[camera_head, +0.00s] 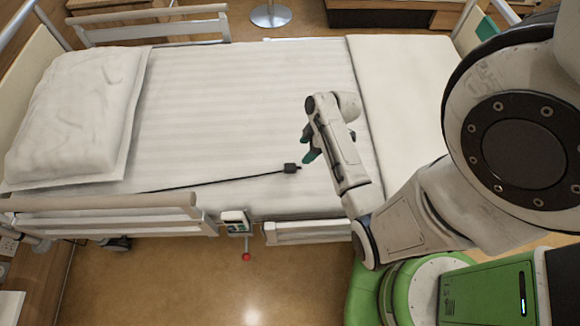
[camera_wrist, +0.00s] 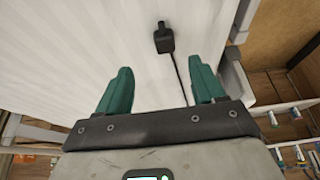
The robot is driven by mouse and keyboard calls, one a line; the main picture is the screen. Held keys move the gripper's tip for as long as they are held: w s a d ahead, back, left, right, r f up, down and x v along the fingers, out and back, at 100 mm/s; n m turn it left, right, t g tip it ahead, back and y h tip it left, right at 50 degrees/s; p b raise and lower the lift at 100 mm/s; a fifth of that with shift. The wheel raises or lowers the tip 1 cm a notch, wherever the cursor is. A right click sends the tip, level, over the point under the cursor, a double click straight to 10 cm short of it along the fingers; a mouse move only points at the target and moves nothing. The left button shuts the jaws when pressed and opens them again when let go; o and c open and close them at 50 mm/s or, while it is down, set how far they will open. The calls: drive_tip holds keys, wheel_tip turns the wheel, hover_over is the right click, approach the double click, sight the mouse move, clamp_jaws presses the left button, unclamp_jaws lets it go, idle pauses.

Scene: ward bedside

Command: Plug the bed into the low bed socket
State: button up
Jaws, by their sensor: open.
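A black plug (camera_head: 291,168) lies on the white mattress of the bed (camera_head: 240,85), near its front edge. Its dark cable (camera_head: 215,183) runs left across the sheet toward the pillow end. My gripper (camera_head: 307,146) is open and empty above the bed, close to the plug and not touching it. In the wrist view the plug (camera_wrist: 164,40) lies beyond the two green fingers of my gripper (camera_wrist: 162,85), and its cable passes behind the right finger. A wall socket plate (camera_head: 8,245) shows low at the left edge; its height relative to other sockets cannot be told.
A white pillow (camera_head: 75,115) lies at the left end. A raised side rail (camera_head: 110,203) runs along the near left side, with a second rail (camera_head: 305,232) further right. A control box (camera_head: 235,222) with a red knob hangs between them. The near wooden floor (camera_head: 190,280) is clear.

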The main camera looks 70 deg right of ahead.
hover_over(291, 167)
drive_tip(key=s+d, duration=0.2)
drive_tip(key=s, duration=0.1)
drive_tip(key=shift+w+a+f, duration=0.1)
drive_tip(key=shift+w+f, duration=0.05)
drive_tip(key=shift+f, duration=1.15)
drive_tip(key=shift+w+a+f, duration=0.1)
drive_tip(key=shift+f, duration=1.15)
drive_tip(key=x, duration=0.4)
drive_tip(key=shift+w+a+r, duration=0.15)
drive_tip(key=shift+a, duration=0.2)
drive_tip(key=shift+w+f, duration=0.25)
drive_tip(key=shift+f, duration=0.3)
drive_tip(key=shift+a, duration=0.1)
drive_tip(key=shift+c, duration=0.5)
drive_tip(key=c, duration=1)
